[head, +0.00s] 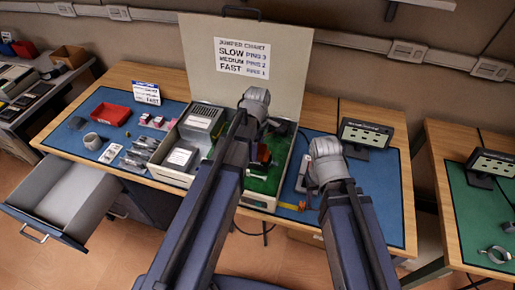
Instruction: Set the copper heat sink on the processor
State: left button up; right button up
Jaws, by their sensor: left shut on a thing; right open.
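An open computer case (249,199) stands on the blue mat, with a green circuit board (262,184) inside. My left gripper (263,138) is over the board, shut on a small dark reddish thing (263,154) that looks like the copper heat sink. My arm and the gripper hide much of it, and I cannot tell whether it touches the board. I cannot make out the processor, which is hidden or too small. My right gripper (325,172) is to the right of the case, open, with its fingers mostly hidden by its wrist.
The case lid (262,87) stands upright behind, with a jumper chart. A metal box (203,121) fills the case's left part. A red tray (111,114), a mug (93,141) and small parts lie left. A small display (366,134) stands right. An open drawer (66,195) juts out front left.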

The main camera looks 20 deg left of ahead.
pick_arm(q)
jog(key=shift+f, duration=0.2)
pick_arm(e)
jog(key=shift+f, duration=0.2)
pick_arm(q)
jog(key=shift+f+b, duration=0.3)
jog(key=shift+b, duration=0.2)
pick_arm(e)
jog(key=shift+f, duration=0.25)
pick_arm(q)
jog(key=shift+f+b, duration=0.8)
jog(key=shift+b, duration=0.05)
pick_arm(e)
jog(key=shift+f, duration=0.85)
pick_arm(q)
jog(key=o, duration=1.1)
jog(key=shift+c, duration=0.2)
jog(key=shift+r+p, duration=0.7)
pick_arm(e)
jog(key=shift+r, duration=0.7)
pick_arm(q)
jog(key=shift+r+p, duration=2.95)
pick_arm(e)
notch_tip(320, 180, up, 6)
jog(key=shift+f, duration=0.1)
